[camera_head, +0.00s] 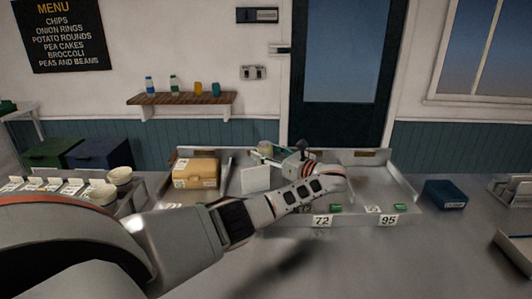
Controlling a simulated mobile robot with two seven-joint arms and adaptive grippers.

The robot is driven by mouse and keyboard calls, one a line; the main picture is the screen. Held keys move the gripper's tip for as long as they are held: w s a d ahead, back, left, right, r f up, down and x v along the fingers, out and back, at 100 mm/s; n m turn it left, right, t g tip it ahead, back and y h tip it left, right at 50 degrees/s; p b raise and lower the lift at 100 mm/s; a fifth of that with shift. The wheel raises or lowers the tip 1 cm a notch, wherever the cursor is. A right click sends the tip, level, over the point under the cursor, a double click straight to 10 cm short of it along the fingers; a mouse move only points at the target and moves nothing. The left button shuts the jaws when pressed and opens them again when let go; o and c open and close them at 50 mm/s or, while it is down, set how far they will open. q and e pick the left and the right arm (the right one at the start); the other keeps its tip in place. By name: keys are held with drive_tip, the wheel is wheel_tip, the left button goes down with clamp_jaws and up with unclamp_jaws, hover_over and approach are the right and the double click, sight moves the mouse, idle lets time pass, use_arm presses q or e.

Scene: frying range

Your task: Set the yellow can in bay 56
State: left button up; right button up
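My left arm comes in from the lower left and reaches over the divided tray (407,208). My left gripper (271,152) is small and partly hidden behind its own wrist, at the back middle of the tray. A small pale yellowish can-like thing (265,146) shows at the fingertips; I cannot tell whether the fingers grip it or whether it is the yellow can. Number cards 72 (322,221) and 95 (388,220) show on the tray's front edge. No card reading 56 is visible; my arm covers the front left of the tray. My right gripper is not in view.
A tan box (196,172) stands in the tray's left part, with a white upright panel (255,178) beside it. A blue box (444,194) stands right of the tray. Bowls (119,175) stand at left. A wall shelf (181,99) holds bottles and cups. The front counter is clear.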

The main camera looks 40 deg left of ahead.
use_arm(q)
drive_tip(key=shift+r, duration=0.15)
drive_tip(key=shift+w+d, duration=0.1)
drive_tip(key=shift+d, duration=0.15)
drive_tip(key=d+b, duration=0.1)
drive_tip(key=d, duration=0.9)
drive_tip(key=shift+d+b, duration=0.15)
drive_tip(key=shift+b, duration=0.25)
drive_tip(key=shift+d, duration=0.6)
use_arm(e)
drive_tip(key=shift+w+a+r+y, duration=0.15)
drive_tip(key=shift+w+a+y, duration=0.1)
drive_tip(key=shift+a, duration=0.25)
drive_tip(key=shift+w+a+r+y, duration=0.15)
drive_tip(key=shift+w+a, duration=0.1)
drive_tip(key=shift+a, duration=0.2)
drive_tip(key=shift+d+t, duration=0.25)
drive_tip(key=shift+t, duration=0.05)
